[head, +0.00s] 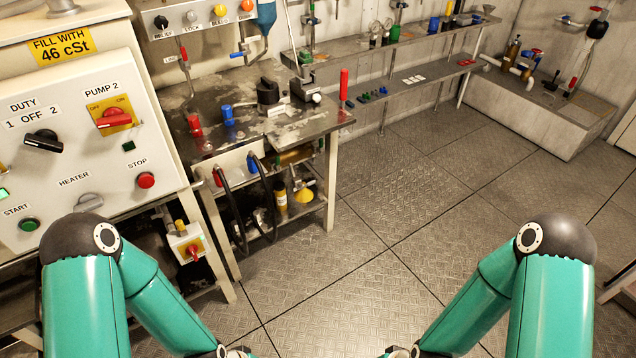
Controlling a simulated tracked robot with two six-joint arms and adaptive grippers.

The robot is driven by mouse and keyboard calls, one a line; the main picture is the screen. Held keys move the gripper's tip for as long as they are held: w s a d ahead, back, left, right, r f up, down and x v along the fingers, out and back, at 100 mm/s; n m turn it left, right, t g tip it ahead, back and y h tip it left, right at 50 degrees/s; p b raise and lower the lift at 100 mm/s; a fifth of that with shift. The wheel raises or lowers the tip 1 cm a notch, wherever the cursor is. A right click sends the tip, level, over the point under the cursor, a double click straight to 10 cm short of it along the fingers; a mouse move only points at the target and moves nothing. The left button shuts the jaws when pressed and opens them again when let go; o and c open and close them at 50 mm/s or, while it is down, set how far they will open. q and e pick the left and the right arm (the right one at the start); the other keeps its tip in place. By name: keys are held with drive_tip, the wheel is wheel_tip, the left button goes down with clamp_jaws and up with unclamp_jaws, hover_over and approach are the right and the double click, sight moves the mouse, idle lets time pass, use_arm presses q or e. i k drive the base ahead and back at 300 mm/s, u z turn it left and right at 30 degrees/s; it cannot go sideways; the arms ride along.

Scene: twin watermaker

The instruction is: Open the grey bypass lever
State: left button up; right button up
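I cannot pick out a grey lever marked bypass in the head view; no readable label says bypass. A grey rotary knob (88,203) sits under the HEATER label on the control panel (60,125) at left. Another small grey knob (191,16) is on the upper panel at the top.
A metal workbench (225,95) with a vice, red and blue items stands beside the panel. A long wall shelf (400,90) runs along the back. A concrete plinth (545,115) with piping is at right. The plated floor (370,240) between is clear.

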sight(313, 182)
drive_tip(key=z, duration=0.15)
drive_tip(key=i, duration=0.9)
drive_tip(key=u, duration=1.15)
drive_tip(key=k, duration=0.95)
drive_tip(key=i, duration=1.05)
drive_tip(key=z, duration=0.05)
